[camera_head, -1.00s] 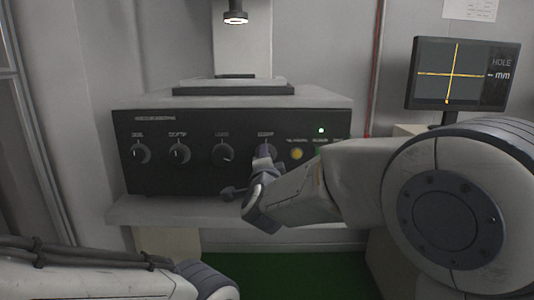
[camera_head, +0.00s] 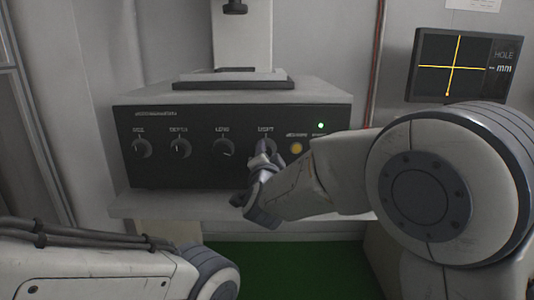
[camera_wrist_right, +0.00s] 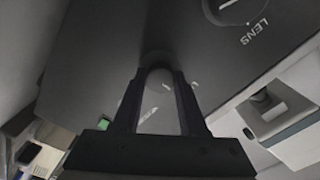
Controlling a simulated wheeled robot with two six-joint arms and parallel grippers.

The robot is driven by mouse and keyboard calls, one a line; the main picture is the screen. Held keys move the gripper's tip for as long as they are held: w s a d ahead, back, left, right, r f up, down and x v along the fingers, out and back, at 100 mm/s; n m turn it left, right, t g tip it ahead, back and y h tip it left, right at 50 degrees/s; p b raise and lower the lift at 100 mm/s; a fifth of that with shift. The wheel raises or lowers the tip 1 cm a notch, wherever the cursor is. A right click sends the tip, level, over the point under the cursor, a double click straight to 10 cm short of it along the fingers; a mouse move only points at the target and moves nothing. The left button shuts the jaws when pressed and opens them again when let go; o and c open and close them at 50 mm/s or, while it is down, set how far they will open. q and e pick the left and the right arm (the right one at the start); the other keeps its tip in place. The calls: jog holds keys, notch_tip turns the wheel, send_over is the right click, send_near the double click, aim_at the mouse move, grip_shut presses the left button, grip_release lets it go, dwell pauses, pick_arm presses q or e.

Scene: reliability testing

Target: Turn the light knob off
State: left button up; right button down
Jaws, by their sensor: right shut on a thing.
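The light knob (camera_head: 268,146) is the rightmost of the dark knobs on the black front panel of the control box (camera_head: 200,172). My right gripper (camera_head: 264,154) is at this knob and shut on it, covering part of it. In the right wrist view the two fingers (camera_wrist_right: 158,88) stand on either side of the rounded knob (camera_wrist_right: 158,74). The lamp (camera_head: 235,8) on the column above the box looks dark. My left arm shows at the lower left, but its gripper is out of view.
The lens knob (camera_head: 223,148) is left of the gripper, with more knobs further left. A yellow button (camera_head: 296,147) and a green light (camera_head: 321,125) are to the right. A monitor (camera_head: 465,66) with a yellow cross stands at the right.

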jog(key=shift+f, duration=0.1)
jog(key=shift+c, duration=2.2)
grip_release()
jog(key=shift+s, duration=0.15)
jog(key=s+p, duration=0.1)
jog(key=s, duration=0.9)
jog(key=shift+s, duration=0.15)
